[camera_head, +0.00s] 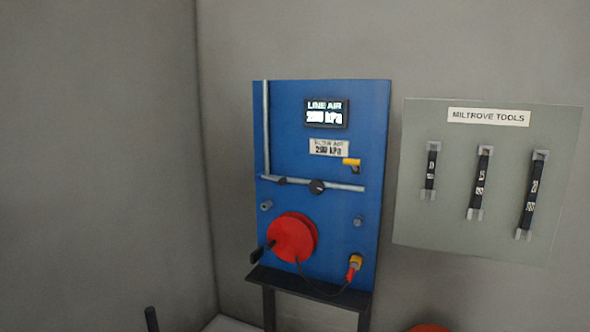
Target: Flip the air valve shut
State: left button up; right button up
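A blue panel (335,222) stands against the wall and carries a grey air pipe (343,187). The pipe runs down the panel's left side and then across to the right. A round black fitting (317,186) sits on the horizontal run, and a smaller dark fitting (281,181) is near the bend. A yellow handle-like part (351,162) with a short downward end is just above the pipe at the right. I cannot tell for sure which of these is the valve lever. A lit display (326,113) reads "LINE AIR" with a kPa value. Neither gripper is in view.
A red disc (291,237) and a cable with a red and yellow connector (353,267) are low on the panel, above a dark ledge (310,286). A grey "MILTROVE TOOLS" board (460,220) with several black tools hangs at the right. The wall at left is bare.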

aim_at(283, 181)
jog(key=i+l+u, duration=0.1)
jog(key=i, duration=0.95)
